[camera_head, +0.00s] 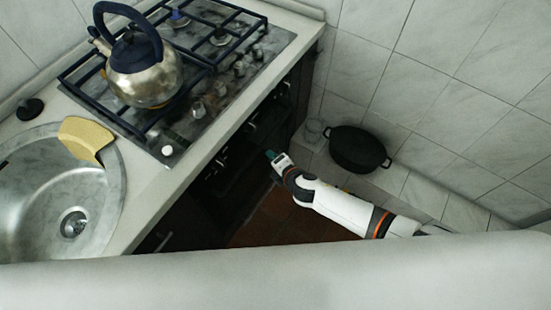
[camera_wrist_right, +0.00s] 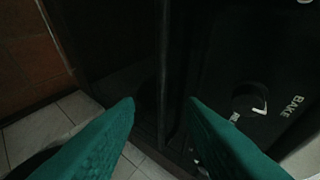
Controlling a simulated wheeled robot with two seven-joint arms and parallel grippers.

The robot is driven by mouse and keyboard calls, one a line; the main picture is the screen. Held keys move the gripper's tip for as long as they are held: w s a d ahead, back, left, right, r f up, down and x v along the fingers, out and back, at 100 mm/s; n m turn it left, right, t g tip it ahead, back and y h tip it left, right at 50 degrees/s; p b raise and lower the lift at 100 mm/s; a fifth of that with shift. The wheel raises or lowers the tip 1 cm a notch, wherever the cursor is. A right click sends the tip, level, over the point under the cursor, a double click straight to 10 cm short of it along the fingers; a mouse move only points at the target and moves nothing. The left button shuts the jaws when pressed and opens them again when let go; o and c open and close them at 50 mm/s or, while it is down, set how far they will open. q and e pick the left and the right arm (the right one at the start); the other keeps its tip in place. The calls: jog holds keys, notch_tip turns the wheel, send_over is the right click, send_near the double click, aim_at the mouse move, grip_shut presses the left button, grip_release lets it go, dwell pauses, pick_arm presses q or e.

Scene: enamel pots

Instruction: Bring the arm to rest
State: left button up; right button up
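My right arm comes in from the lower right in the head view. My right gripper (camera_head: 271,155) is beside the dark oven front, below the counter's right edge. In the right wrist view its two green fingers (camera_wrist_right: 162,102) are spread apart with nothing between them. Beyond them are a dark panel, a black oven knob (camera_wrist_right: 250,104) with the word BAKE beside it, and floor tiles. My left gripper is not in either view.
A steel kettle (camera_head: 145,75) stands on the gas hob (camera_head: 215,75).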

dwell(0.3)
jog(key=s+d+f+m+g+h, duration=0.2)
jog(key=s+d+f+m, duration=0.4)
jog(key=f, duration=0.2)
jog(key=s+d+f+m+g+h, duration=0.1)
jog(key=s+d+f+m+g, duration=0.1)
jog(key=s+d+f+m, duration=0.55)
jog(key=s+d+f+m+g, duration=0.1)
jog(key=s+d+f+m, duration=0.1)
jog(key=s, duration=0.7)
jog(key=s+d+f+m+g+h, duration=0.1)
jog(key=s+f+m, duration=0.4)
jog(key=s, duration=0.5)
jog(key=s+d+f+m+g+h, duration=0.1)
jog(key=s+d+f+m+g, duration=0.2)
jog(key=s, duration=0.7)
jog(key=shift+d+f, duration=0.4)
jog(key=shift+f, duration=0.3)
